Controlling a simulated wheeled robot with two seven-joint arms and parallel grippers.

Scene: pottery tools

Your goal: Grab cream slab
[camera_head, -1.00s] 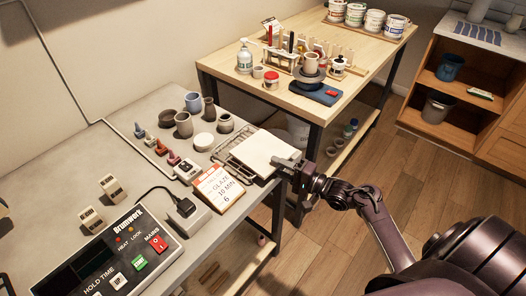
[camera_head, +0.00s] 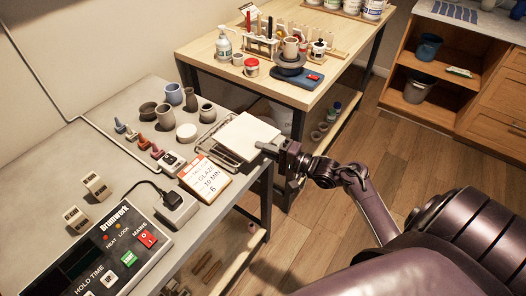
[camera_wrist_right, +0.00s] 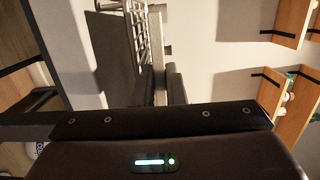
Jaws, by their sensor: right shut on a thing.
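The cream slab (camera_head: 246,136) is a flat, pale square at the right edge of the grey bench in the head view. It lies over the wire rack (camera_head: 207,116); I cannot tell whether the two touch. My right gripper (camera_head: 269,150) is shut on the slab's near right edge. In the right wrist view, the fingers (camera_wrist_right: 161,86) close on the slab (camera_wrist_right: 157,45), seen edge-on as a thin pale strip. Part of the rack (camera_wrist_right: 137,30) shows beside it. My left gripper is not in view.
Several pots, including a blue cup (camera_head: 173,94), and a white round piece (camera_head: 186,132) stand behind. A control box (camera_head: 105,250) sits at the front. A wooden table (camera_head: 325,80) stands beyond; open floor lies right.

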